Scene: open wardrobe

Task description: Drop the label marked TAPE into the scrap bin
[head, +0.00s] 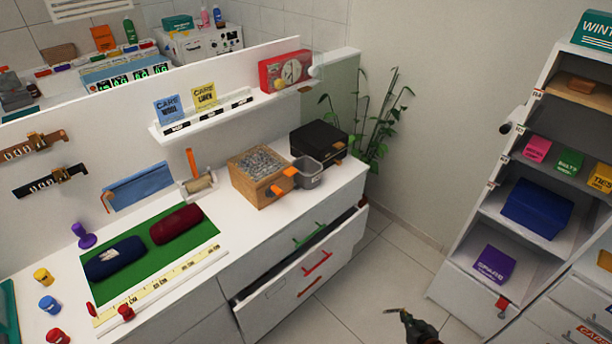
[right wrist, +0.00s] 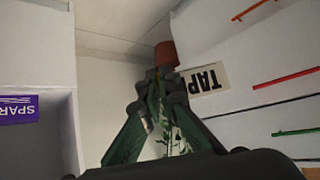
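The pale label (right wrist: 207,79) shows the dark letters TAP in the right wrist view; the rest of its word does not show. My right gripper (right wrist: 168,88) is shut on one edge of it, and the label sticks out to the right of the fingertips. In the head view my right gripper (head: 403,316) is low over the floor, between the drawer unit and the shelf unit; the label is a thin sliver there. A small grey open bin (head: 308,171) stands on the counter; I cannot read its marking. My left gripper is not in view.
A drawer (head: 300,262) stands partly open below the counter. The shelf unit (head: 520,165) holds boxes, including a purple one (head: 494,264). A plant (head: 370,115) stands behind the counter's end.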

